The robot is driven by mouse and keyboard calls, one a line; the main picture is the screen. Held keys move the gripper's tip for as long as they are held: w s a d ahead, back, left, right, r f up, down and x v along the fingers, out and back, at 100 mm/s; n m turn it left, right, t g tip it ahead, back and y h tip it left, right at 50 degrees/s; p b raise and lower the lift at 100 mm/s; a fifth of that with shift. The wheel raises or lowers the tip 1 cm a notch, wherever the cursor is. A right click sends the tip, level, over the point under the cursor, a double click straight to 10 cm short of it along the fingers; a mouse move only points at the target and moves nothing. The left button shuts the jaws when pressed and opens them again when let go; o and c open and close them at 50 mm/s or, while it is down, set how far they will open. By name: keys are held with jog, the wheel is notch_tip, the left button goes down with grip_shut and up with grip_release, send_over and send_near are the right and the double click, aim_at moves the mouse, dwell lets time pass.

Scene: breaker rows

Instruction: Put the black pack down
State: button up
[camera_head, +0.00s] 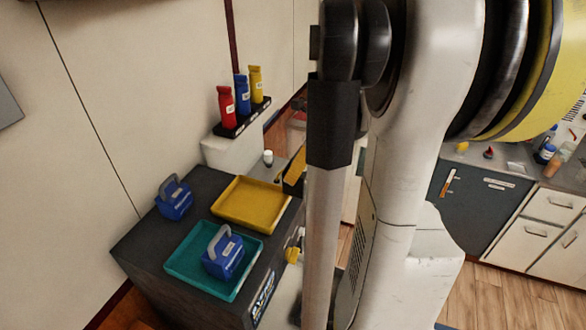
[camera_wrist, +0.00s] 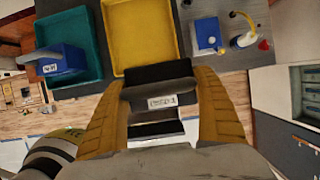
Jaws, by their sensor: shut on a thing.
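The black pack (camera_wrist: 160,74) is between the yellow fingers of my gripper (camera_wrist: 163,88) in the wrist view, with a pale label on it. My gripper is shut on it. In the wrist view the pack overlaps the near edge of an empty yellow tray (camera_wrist: 139,14); its height above the bench cannot be told. The yellow tray (camera_head: 250,203) also lies on the dark bench (camera_head: 140,247) in the head view, beside a teal tray (camera_head: 187,266) holding a blue pack (camera_head: 223,256). My arm hides most of the gripper in the head view.
Another blue pack (camera_head: 173,198) stands on the bench left of the trays. Red, blue and yellow bottles (camera_head: 242,90) stand on a black rack behind. A blue box (camera_wrist: 208,35) sits right of the yellow tray in the wrist view. Cabinets (camera_head: 545,215) stand at right.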

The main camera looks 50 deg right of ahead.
jog(key=w+a+f, duration=0.2)
jog(key=f, duration=0.1)
jog(key=w+a+f, duration=0.2)
jog(key=f, duration=0.1)
jog(key=w+a+f, duration=0.2)
jog(key=shift+f, duration=0.4)
jog(key=shift+s+f, duration=0.1)
jog(key=o, duration=1.4)
jog(key=shift+f, duration=0.1)
